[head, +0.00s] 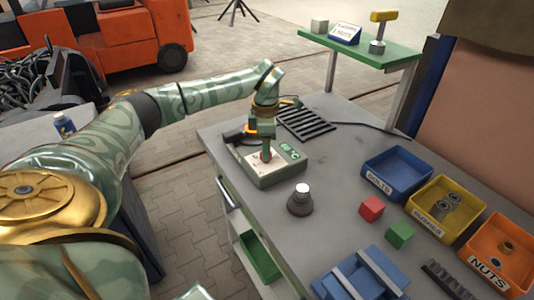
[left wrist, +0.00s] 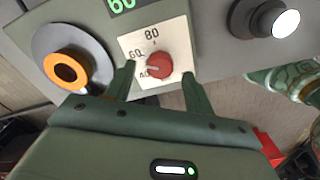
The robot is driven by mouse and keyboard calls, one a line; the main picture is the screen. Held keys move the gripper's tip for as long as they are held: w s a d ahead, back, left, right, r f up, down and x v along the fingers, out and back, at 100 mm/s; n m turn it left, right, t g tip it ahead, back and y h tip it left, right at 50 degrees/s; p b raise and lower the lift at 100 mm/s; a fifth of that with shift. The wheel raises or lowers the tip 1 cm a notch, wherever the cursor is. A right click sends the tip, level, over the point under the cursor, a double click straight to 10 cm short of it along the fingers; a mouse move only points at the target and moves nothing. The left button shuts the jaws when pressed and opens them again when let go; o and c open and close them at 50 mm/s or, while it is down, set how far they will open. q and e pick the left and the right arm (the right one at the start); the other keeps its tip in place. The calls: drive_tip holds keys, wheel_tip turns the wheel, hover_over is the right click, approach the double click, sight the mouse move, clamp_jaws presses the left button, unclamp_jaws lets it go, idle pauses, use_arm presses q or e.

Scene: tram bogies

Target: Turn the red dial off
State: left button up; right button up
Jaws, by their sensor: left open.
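The red dial (left wrist: 157,65) sits on a white scale plate (left wrist: 153,32) marked 40, 60 and 80. Its pale pointer line faces left, around the 40 to 60 side. The dial belongs to a grey-green station (head: 270,172) with a green display (head: 290,150) that seems to read 60 °C. My left gripper (left wrist: 159,71) is open, with one finger on each side of the dial; I cannot tell whether they touch it. In the head view, my left gripper (head: 266,150) points down over the station and partly hides the dial. My right gripper is not in view.
An orange-ringed holder (left wrist: 66,70) stands beside the scale plate. A dark round object with a bright top (head: 301,199) stands before the station. Red (head: 371,208) and green (head: 399,234) cubes, blue (head: 398,172), yellow (head: 447,208) and orange (head: 498,254) bins lie to the right.

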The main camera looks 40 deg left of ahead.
use_arm(q)
drive_tip(key=shift+f, duration=1.3)
drive_tip(key=c, duration=1)
